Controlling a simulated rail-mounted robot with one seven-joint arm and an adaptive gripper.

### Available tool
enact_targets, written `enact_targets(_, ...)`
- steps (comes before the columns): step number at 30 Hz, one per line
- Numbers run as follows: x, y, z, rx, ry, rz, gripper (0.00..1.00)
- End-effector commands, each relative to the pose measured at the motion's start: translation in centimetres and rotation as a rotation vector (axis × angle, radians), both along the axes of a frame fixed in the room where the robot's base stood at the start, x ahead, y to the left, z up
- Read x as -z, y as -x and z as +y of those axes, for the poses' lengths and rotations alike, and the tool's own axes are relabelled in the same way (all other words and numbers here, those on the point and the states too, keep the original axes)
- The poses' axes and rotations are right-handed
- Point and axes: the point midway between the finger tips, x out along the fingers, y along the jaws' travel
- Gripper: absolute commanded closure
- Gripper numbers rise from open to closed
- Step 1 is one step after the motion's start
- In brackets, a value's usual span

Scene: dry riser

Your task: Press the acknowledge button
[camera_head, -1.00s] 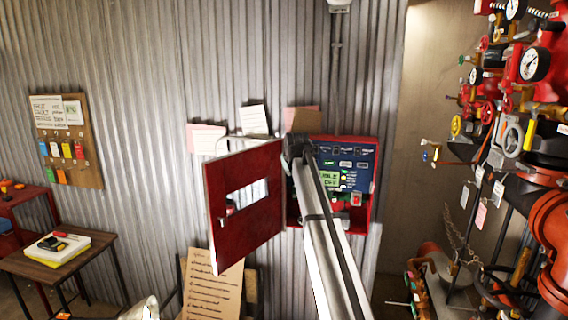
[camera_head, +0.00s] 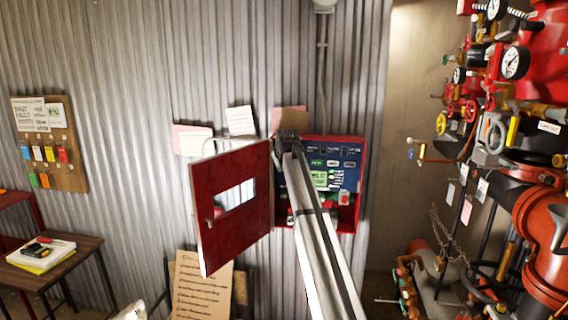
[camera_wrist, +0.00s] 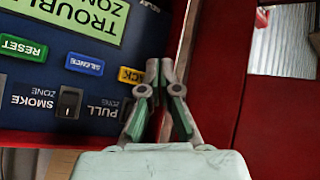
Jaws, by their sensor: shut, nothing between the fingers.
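The yellow acknowledge button, labelled ACK (camera_wrist: 130,75), shows in the wrist view on the blue control panel (camera_wrist: 40,60). My gripper (camera_wrist: 160,70) is shut and empty, its fingertips together at the button's right end and covering part of it. I cannot tell whether the tips touch the button. In the head view the panel (camera_head: 345,165) sits in an open red box on the wall. My arm crosses in front of its left side, and the fingers are hidden there.
A blue SILENCE button (camera_wrist: 84,64), a green RESET button (camera_wrist: 23,47) and a black switch (camera_wrist: 69,102) are close by. The box's red door (camera_head: 235,205) stands open on the left. Red pipework with gauges (camera_head: 515,62) fills the right.

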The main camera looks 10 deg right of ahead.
Motion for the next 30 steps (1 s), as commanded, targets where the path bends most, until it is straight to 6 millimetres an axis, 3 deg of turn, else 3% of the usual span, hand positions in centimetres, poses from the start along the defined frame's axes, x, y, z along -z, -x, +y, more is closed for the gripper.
enact_targets(3,-0.1,-1.8,-0.6,0.001,0.001,0.0,1.0)
enact_targets(10,0.0,-3.8,-1.3,0.001,0.001,0.0,1.0)
enact_targets(30,0.0,-4.2,-1.5,0.0,0.0,0.0,1.0)
